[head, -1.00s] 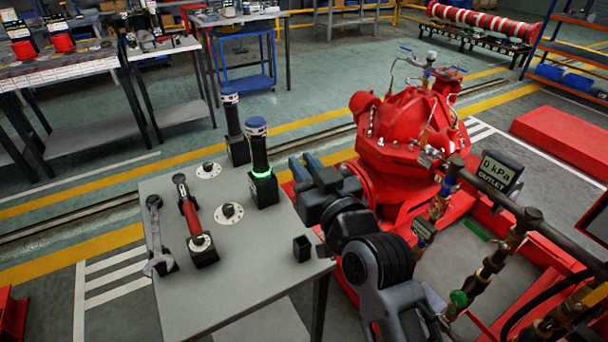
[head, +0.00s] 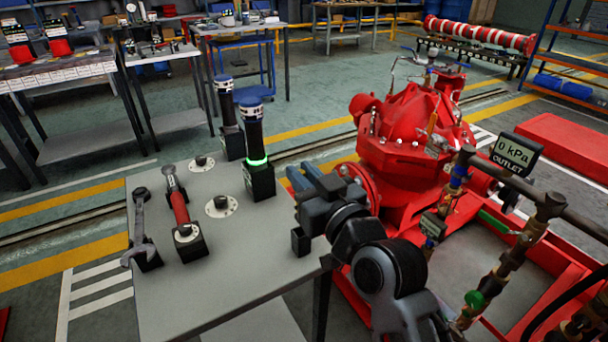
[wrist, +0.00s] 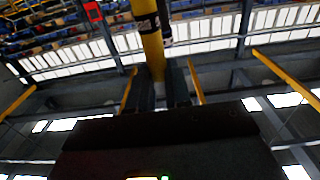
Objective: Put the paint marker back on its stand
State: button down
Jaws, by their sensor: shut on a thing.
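The paint marker shows in the wrist view as a yellow cylinder (wrist: 151,45) with a black-and-white band. It stands between the two dark fingers of my gripper (wrist: 160,85), which is shut on it. In the head view my gripper (head: 300,182) is over the table's right edge, and I cannot make out the marker there. A small black open-topped holder (head: 300,242), which looks like the stand, is on the table's right corner. My gripper is above and near it, apart from it.
The grey table (head: 215,280) also holds a wrench (head: 140,230), a red-handled tool (head: 181,210) and two dark cylinders on blocks, one with a lit green ring (head: 256,150). The red pump (head: 410,130) is close to the right. The table's front is bare.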

jog(key=shift+f+b, duration=2.45)
jog(key=shift+f, duration=0.45)
jog(key=shift+f+b, duration=0.95)
jog(key=shift+b, duration=0.1)
jog(key=c, duration=1)
grip_release()
jog(key=shift+s, duration=0.15)
jog(key=v, duration=0.7)
jog(key=shift+s+d+f+b, duration=0.1)
jog(key=shift+s+d+b, duration=0.1)
jog(key=shift+b, duration=0.15)
